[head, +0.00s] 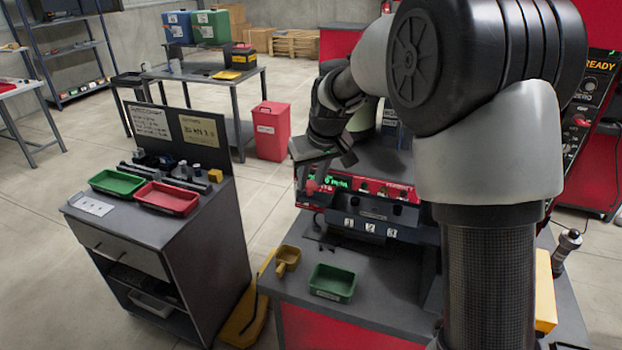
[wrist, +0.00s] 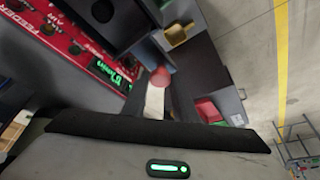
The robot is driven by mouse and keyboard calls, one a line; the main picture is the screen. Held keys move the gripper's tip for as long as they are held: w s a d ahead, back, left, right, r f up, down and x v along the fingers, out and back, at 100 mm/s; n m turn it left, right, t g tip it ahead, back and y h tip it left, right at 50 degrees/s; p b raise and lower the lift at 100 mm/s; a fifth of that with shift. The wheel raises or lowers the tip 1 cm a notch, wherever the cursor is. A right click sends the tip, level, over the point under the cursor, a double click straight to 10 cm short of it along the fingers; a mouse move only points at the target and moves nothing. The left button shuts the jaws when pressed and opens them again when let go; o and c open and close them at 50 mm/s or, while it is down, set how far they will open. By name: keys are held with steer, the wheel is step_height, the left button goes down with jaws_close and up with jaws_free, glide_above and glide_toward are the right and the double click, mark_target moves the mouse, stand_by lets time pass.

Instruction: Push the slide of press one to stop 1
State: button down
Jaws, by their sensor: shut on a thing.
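The feeder machine (head: 400,190), with a red front panel and green display, stands on the workbench behind my arm. A dark block below its panel carries white labels 1, 2 and 3 (head: 367,227). My gripper (head: 318,180) is at the machine's left end, shut on a red knob (wrist: 160,76). In the wrist view a pale finger (wrist: 154,101) reaches to this knob. The knob's link to the slide is hidden, and I cannot tell at which stop the slide stands. The panel also shows in the wrist view (wrist: 72,40).
A green tray (head: 332,282) and a yellow scoop (head: 287,258) lie on the bench before the machine. A cart (head: 150,225) with a green tray (head: 117,182) and a red tray (head: 166,198) stands left. A red bin (head: 271,130) stands behind. Floor between cart and bench is narrow.

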mark_target(400, 206)
steer(key=shift+d, duration=0.1)
steer(key=s+d+b, duration=0.2)
steer(key=d, duration=0.5)
steer(key=s+d+b, duration=0.2)
steer(key=s+d, duration=0.1)
steer(key=d, duration=0.3)
steer(key=s+d+b, duration=0.2)
steer(key=s+d, duration=0.1)
steer(key=d, duration=0.4)
steer(key=shift+s+d, duration=0.25)
steer(key=shift+d, duration=0.05)
steer(key=c, duration=1.4)
jaws_free()
steer(key=shift+c, duration=0.2)
steer(key=v, duration=0.7)
steer(key=shift+s+r, duration=0.15)
steer(key=shift+r, duration=0.05)
